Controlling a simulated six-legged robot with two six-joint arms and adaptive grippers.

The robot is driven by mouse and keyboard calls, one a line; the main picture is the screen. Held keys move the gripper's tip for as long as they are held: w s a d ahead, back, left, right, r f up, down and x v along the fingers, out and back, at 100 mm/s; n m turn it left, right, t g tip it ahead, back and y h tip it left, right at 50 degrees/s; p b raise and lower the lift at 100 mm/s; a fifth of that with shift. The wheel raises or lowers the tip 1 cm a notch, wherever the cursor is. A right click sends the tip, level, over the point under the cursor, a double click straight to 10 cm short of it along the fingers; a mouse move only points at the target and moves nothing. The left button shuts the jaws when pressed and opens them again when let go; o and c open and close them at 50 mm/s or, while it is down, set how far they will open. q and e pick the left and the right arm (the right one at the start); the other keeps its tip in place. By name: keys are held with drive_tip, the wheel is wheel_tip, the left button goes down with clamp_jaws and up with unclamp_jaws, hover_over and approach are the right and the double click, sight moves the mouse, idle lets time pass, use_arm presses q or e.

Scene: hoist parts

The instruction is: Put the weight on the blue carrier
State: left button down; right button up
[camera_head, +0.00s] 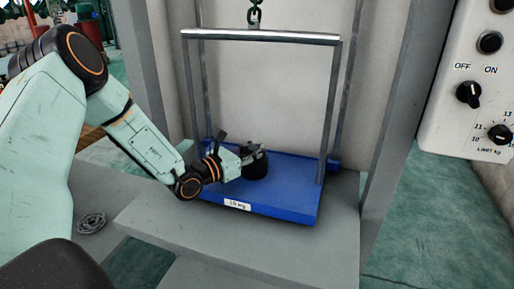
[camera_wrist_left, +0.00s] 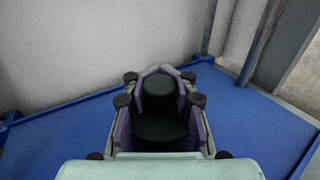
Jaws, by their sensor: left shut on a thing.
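The blue carrier (camera_head: 290,192) is a flat blue platform under a metal frame, with a white label on its front edge. It fills the lower part of the left wrist view (camera_wrist_left: 255,120). The weight (camera_head: 256,168) is a dark, round-bodied piece over the carrier's middle. My left gripper (camera_head: 250,152) is shut on its upper part. In the left wrist view the weight (camera_wrist_left: 160,125) shows between the fingers of the gripper (camera_wrist_left: 160,90). I cannot tell whether the weight's base touches the carrier. My right gripper is not in view.
The carrier's frame (camera_head: 262,37) hangs from a chain (camera_head: 254,14), with uprights at both sides. A grey ledge (camera_head: 260,240) lies below the carrier. A control panel (camera_head: 480,90) with knobs is at right. A round metal piece (camera_head: 91,223) lies at lower left.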

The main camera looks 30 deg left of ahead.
use_arm(q)
drive_tip(key=shift+r, duration=0.25)
drive_tip(key=c, duration=1.7)
unclamp_jaws()
drive_tip(key=shift+f, duration=0.35)
drive_tip(key=o, duration=0.5)
drive_tip(key=shift+s+r, duration=0.1)
drive_tip(key=shift+r, duration=0.05)
drive_tip(key=shift+o, duration=0.7)
drive_tip(key=shift+r, duration=0.1)
drive_tip(key=p+v, duration=0.6)
drive_tip(key=v, duration=0.5)
drive_tip(key=shift+s+a+p, duration=0.1)
drive_tip(key=shift+s+p, duration=0.35)
drive_tip(key=shift+p, duration=0.05)
